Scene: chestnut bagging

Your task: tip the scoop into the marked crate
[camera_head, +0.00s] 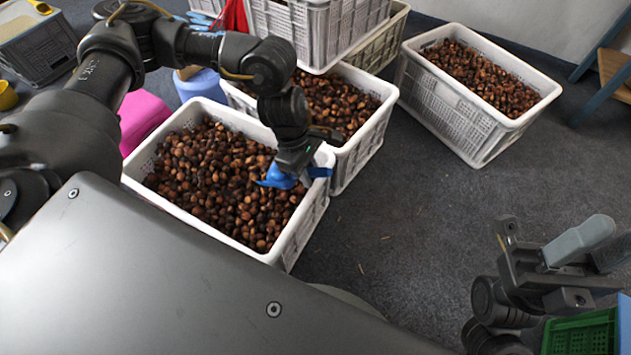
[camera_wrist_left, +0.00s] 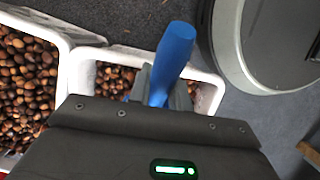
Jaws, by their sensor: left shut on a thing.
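My left gripper (camera_head: 297,172) is shut on a blue scoop (camera_head: 276,179). It holds the scoop at the right end of the near white crate (camera_head: 222,236), which is full of chestnuts. The scoop's blue handle (camera_wrist_left: 172,62) rises in front of the gripper in the left wrist view, with the crate rim (camera_wrist_left: 212,92) behind it. The scoop's bowl is mostly hidden, so I cannot tell what it holds. I cannot make out a mark on any crate. My right gripper (camera_head: 572,262) is at the lower right, away from the crates; its jaw state is unclear.
A second chestnut crate (camera_head: 376,128) stands just behind the near one, beneath stacked crates (camera_head: 318,36). Another full crate (camera_head: 452,115) stands apart at the upper right. A green crate (camera_head: 580,336) is at the lower right. The dark floor between is clear apart from small scraps.

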